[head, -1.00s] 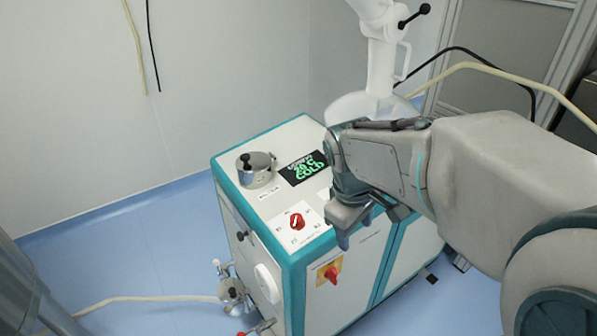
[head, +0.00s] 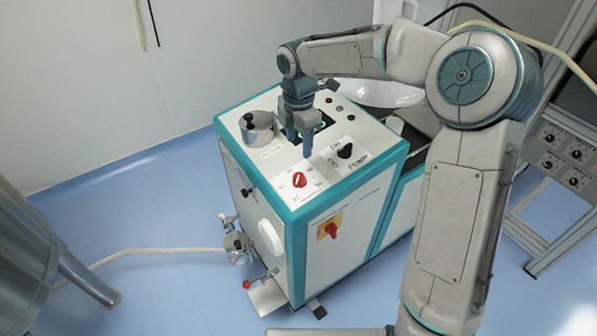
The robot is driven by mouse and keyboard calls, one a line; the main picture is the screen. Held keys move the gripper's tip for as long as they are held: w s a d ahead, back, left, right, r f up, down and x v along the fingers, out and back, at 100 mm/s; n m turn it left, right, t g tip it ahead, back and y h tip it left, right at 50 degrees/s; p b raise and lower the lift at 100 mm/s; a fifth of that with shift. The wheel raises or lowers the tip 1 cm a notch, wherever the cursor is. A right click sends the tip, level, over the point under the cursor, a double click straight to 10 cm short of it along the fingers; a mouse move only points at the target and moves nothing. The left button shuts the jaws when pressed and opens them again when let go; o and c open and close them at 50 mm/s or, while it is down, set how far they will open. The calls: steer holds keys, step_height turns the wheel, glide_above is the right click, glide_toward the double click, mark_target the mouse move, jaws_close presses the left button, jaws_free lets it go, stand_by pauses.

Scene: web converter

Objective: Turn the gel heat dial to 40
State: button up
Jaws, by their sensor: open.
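A red dial (head: 299,180) with a white pointer mark sits on a white scale plate on top of the teal-edged white machine (head: 345,196). The scale numbers are too small to read. My gripper (head: 300,147) points down over the machine top, open and empty, a little behind the red dial and apart from it. A dark display (head: 326,121) is mostly hidden behind my gripper.
A black knob (head: 345,151) is to the right of the red dial. A metal pot with a black handle (head: 257,127) stands at the left. A red switch on a yellow plate (head: 330,229) is on the front. Small buttons (head: 338,109) line the back.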

mark_target(299, 176)
step_height(299, 176, down, 12)
steer(key=shift+r, duration=0.1)
stand_by(0.4)
steer(key=c, duration=1)
